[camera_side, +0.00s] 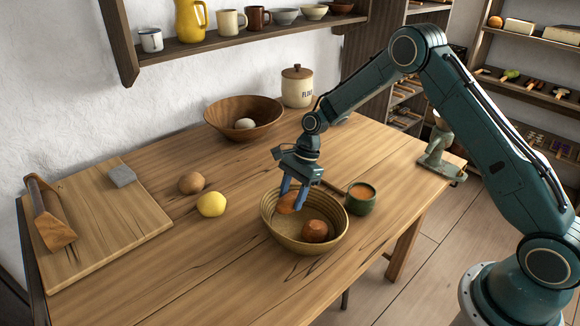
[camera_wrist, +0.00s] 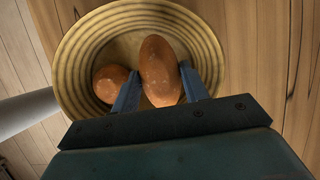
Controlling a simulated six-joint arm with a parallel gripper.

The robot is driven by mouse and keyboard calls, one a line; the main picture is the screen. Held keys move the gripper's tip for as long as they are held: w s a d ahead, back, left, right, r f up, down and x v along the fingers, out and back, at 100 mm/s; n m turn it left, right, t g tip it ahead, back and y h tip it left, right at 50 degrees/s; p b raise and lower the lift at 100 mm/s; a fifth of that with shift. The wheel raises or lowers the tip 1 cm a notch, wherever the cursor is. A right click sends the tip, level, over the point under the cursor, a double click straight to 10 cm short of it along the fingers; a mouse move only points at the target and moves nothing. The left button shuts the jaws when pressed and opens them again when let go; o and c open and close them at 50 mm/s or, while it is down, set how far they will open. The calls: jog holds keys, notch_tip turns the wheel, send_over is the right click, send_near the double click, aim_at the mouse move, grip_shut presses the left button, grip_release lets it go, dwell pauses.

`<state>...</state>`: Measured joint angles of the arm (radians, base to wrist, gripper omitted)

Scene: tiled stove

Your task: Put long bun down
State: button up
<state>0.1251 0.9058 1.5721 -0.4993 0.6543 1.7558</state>
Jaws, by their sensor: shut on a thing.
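The long bun (camera_side: 288,204) is a brown, oval bun. My gripper (camera_side: 293,194) points down into a ribbed tan bowl (camera_side: 271,226) on the table, its blue fingers shut on the bun. In the wrist view the long bun (camera_wrist: 158,70) sits between the two fingers (camera_wrist: 160,92), over the bowl (camera_wrist: 75,62). I cannot tell whether the bun touches the bowl's floor. A rounder brown bun (camera_side: 315,231) lies in the bowl beside it and also shows in the wrist view (camera_wrist: 111,84).
A green cup (camera_side: 361,199) with orange contents stands close to the bowl's right. A lemon (camera_side: 211,204) and a brown round item (camera_side: 191,183) lie to its left. A wooden bowl (camera_side: 226,112) stands behind, and a cutting board (camera_side: 130,222) lies far left. The front table is clear.

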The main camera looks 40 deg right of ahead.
aim_at(292, 208)
jog(key=shift+f, duration=0.2)
jog(key=shift+f, duration=2.1)
jog(key=shift+f, duration=0.15)
jog(key=o, duration=1)
jog(key=v, duration=1.2)
